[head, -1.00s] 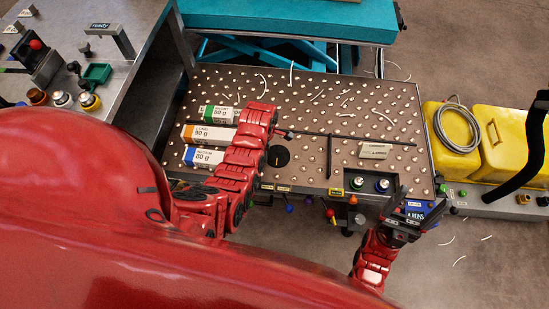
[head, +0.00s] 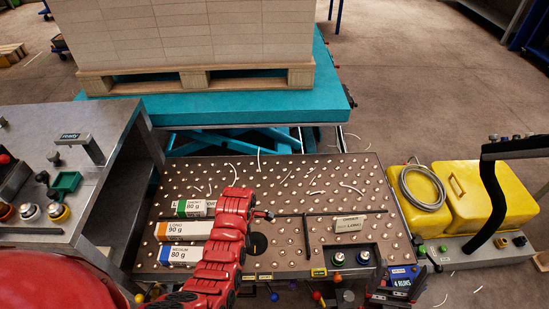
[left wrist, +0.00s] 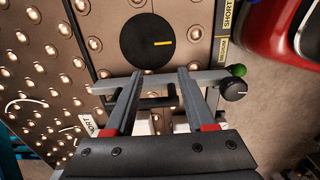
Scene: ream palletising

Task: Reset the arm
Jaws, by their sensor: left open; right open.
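My left arm reaches over the studded table (head: 285,185) in the head view, where its gripper is mostly hidden by its own links. In the left wrist view my left gripper (left wrist: 159,75) is open, its two fingers apart near a black dial (left wrist: 147,41) with a yellow mark. A grey bar crosses by the fingertips, and a dark handle shows between the fingers; I cannot tell whether they touch. My right gripper (head: 396,284) is open at the table's front right edge, low in the head view, with nothing seen in it.
Green (head: 194,208), orange (head: 185,230) and blue (head: 181,255) labelled reams lie left of my left arm. A loaded wooden pallet (head: 197,77) stands on a teal lift (head: 220,107) behind. A yellow machine (head: 487,200) is at right, a grey bench (head: 85,130) at left.

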